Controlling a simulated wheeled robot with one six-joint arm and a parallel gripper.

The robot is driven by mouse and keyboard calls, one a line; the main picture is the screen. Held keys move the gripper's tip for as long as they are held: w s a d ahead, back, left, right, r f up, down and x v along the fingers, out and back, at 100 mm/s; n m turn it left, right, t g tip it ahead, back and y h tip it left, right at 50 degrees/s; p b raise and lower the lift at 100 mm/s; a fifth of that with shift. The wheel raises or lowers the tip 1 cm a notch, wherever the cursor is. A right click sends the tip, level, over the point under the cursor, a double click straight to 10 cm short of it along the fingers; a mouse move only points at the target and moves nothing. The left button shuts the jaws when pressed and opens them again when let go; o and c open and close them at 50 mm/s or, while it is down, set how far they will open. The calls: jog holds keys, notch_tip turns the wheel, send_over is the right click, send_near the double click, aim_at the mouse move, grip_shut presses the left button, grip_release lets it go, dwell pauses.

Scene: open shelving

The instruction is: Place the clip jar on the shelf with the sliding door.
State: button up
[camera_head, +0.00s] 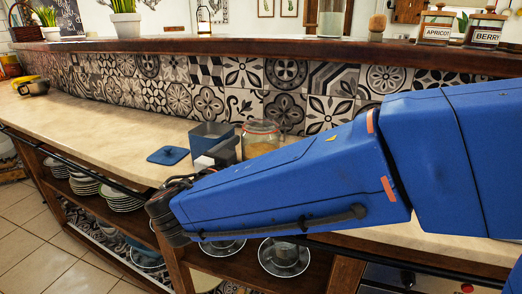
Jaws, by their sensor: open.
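A clear glass jar (260,138) with orange-brown contents stands upright on the beige counter, close to the tiled wall. It looks like the clip jar; its lower right part is hidden behind my blue arm. My gripper (222,152) shows only in part, as dark grey pieces past the arm's edge, just left of the jar. It is open, and whether it touches the jar cannot be told. Open wooden shelves (178,262) run under the counter. No sliding door can be made out.
Plates (123,197) and metal bowls (284,258) fill parts of the lower shelves. The counter's left stretch (85,135) is mostly clear. A wooden ledge (290,46) overhangs.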

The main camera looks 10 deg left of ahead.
aim_at(262, 121)
jog(key=x, duration=0.3)
jog(key=shift+w+d+f, duration=0.1)
jog(key=shift+w, duration=0.15)
jog(key=c, duration=2)
jog(key=shift+o, duration=0.2)
jog(key=shift+r, duration=5.05)
